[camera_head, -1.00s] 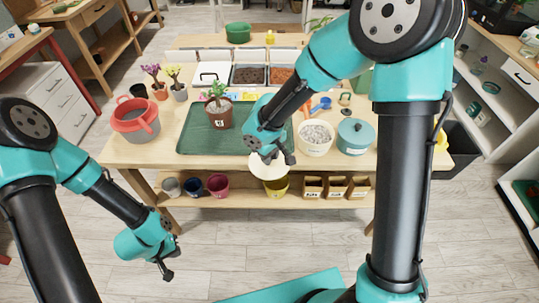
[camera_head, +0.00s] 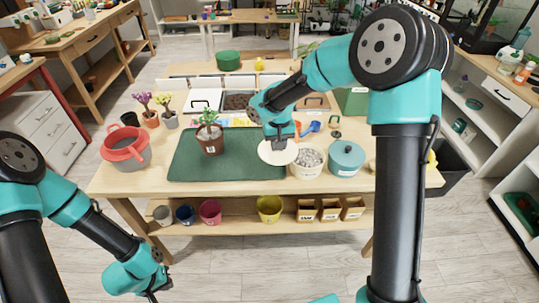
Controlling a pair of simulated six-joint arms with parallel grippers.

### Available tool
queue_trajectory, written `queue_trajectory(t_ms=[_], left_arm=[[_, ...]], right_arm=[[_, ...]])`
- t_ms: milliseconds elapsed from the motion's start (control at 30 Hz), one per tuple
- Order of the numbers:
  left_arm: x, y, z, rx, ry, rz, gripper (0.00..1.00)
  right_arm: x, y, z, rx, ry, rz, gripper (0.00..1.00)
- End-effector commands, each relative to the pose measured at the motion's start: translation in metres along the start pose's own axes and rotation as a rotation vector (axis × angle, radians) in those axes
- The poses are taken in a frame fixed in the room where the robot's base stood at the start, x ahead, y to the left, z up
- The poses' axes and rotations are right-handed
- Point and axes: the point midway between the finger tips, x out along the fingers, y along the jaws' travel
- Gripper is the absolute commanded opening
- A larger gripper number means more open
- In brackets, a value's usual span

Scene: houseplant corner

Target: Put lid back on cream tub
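The cream tub (camera_head: 307,165) stands open on the right part of the potting table, filled with grey-white gravel. The round cream lid (camera_head: 278,155) is held nearly flat just left of the tub, over the right end of the green mat. My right gripper (camera_head: 278,143) is shut on the lid from above. The lid's right edge comes close to the tub's left rim; I cannot tell whether they touch. My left gripper (camera_head: 160,284) hangs low at the front left, off the table, near the picture's bottom edge. It holds nothing visible, and its finger opening is unclear.
A teal lidded pot (camera_head: 346,159) stands right of the tub. A blue scoop (camera_head: 311,128) lies behind it. A potted plant (camera_head: 210,138) stands on the green mat (camera_head: 185,165). Several bins line the back.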

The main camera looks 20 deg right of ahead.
Motion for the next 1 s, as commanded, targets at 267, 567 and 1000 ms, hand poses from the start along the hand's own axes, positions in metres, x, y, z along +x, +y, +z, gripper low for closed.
queue_trajectory(t_ms=[267, 567, 1000], left_arm=[[0.000, 0.000, 0.000, 0.000, 0.000, 0.000, 0.00], [0.000, 0.000, 0.000, 0.000, 0.000, 0.000, 0.00], [0.000, 0.000, 0.000, 0.000, 0.000, 0.000, 0.00]], right_arm=[[-0.012, 0.033, -0.003, -0.161, 0.000, -0.002, 0.02], [-0.029, 0.080, -0.002, -0.452, 0.001, -0.001, 0.02], [-0.038, 0.109, 0.002, -0.656, -0.001, -0.001, 0.02]])
